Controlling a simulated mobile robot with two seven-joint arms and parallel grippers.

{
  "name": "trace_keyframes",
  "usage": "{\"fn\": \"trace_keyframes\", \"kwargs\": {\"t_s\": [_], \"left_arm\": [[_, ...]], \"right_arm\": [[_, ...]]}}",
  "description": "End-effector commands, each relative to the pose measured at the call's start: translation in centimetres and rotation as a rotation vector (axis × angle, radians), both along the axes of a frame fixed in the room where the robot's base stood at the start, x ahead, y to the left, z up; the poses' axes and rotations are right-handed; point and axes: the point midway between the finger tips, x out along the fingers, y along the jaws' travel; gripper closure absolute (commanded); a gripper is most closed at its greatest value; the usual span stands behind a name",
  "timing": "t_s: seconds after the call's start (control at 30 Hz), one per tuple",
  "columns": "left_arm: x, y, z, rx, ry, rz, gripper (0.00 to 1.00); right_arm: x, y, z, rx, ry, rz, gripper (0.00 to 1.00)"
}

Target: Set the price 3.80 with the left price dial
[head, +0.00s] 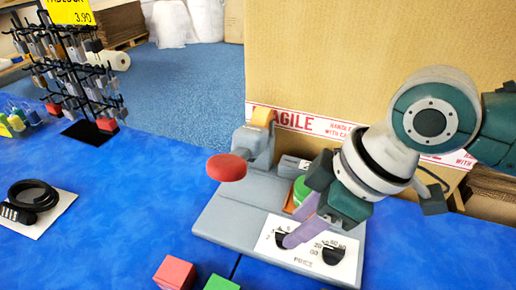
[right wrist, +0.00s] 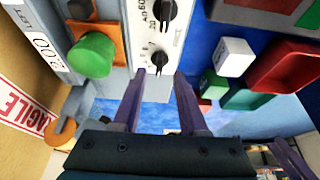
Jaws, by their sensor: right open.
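The grey pricing machine (head: 232,226) has a white panel with two black dials. The left price dial (head: 283,240) is partly covered by my right gripper (head: 300,230) in the head view. The right price dial (head: 333,255) sits beside it. In the right wrist view my right gripper (right wrist: 160,73) is open, its purple fingertips on either side of and just short of the left price dial (right wrist: 158,60). I cannot tell whether they touch it. The right price dial (right wrist: 163,10) is farther off at the top edge. My left gripper is not in view.
A green button (right wrist: 92,55) and a red-knobbed lever (head: 227,167) are on the machine. A red block (head: 175,273) and a green block (head: 221,283) lie in front. A large carton (head: 340,70) stands behind. A yellow sign (head: 70,11) appears to read 3.90.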

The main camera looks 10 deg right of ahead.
Motion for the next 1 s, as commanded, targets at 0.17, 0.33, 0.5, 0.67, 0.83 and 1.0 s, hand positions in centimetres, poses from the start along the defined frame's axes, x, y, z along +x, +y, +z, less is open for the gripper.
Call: {"fn": "trace_keyframes", "kwargs": {"t_s": [0.17,0.33,0.5,0.67,0.83,1.0], "left_arm": [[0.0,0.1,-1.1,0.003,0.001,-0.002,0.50],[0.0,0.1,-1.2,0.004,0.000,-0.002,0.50],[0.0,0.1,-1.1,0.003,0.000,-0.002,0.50],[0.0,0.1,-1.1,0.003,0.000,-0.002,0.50],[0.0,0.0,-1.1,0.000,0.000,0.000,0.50],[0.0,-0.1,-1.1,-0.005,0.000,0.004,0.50]], "right_arm": [[0.5,0.8,-2.2,0.002,0.001,-0.001,0.57],[0.6,0.9,-2.6,0.000,-0.002,0.001,0.57],[0.6,0.9,-2.6,0.000,-0.002,0.001,0.57],[0.6,0.9,-2.6,0.000,-0.002,0.001,0.73],[0.6,0.9,-2.6,0.000,-0.001,0.000,0.92],[0.6,0.9,-2.6,-0.001,-0.001,0.000,1.00]]}}
